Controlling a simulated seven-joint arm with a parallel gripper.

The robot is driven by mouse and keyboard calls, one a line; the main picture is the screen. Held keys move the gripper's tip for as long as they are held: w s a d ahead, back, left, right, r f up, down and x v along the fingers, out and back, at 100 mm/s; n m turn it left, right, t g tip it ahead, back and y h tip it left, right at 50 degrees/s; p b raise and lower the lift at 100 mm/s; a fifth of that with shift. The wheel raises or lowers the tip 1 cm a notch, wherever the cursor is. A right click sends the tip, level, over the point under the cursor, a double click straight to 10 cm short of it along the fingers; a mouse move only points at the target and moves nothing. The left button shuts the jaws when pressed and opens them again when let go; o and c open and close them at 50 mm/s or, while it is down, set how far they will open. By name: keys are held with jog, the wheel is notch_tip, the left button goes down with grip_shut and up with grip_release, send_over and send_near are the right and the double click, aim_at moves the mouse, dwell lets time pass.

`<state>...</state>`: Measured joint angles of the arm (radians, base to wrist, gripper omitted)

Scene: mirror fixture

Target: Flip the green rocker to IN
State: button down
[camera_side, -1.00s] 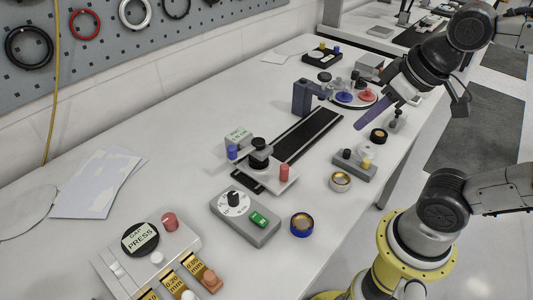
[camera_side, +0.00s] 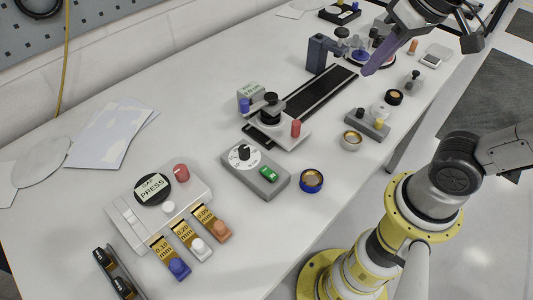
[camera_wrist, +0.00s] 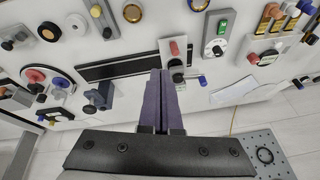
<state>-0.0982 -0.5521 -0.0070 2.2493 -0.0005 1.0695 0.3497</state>
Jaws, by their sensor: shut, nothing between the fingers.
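The green rocker (camera_side: 269,173) sits on the right end of a grey box (camera_side: 258,184), beside a white dial with a black knob (camera_side: 244,152). The rocker also shows at the top of the wrist view (camera_wrist: 223,27). Its lettering and which side is pressed are too small to tell. My gripper (camera_side: 368,71) has long purple fingers, shut and empty. It hangs above the table near the far end of the black rail, well apart from the rocker. In the wrist view the closed fingers (camera_wrist: 160,74) point up the picture, with the rocker up and to the right of them.
A black rail (camera_side: 315,98) with a carriage and red knob (camera_side: 296,128) lies between my gripper and the grey box. A blue-rimmed round cup (camera_side: 312,181) stands right of the box. A press panel (camera_side: 150,205) with gauge blocks is at lower left.

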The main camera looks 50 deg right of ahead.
jog(key=w+a+r+g, duration=0.1)
jog(key=w+a+g, duration=0.1)
jog(key=w+a, duration=0.3)
jog(key=n+g, duration=0.2)
jog(key=n, duration=0.1)
send_over(266, 169)
notch_tip(266, 169, down, 6)
jog(key=r, duration=0.1)
jog(key=shift+a+f, duration=0.1)
jog(key=shift+f, duration=0.1)
notch_tip(266, 169, down, 14)
jog(key=shift+f, duration=0.1)
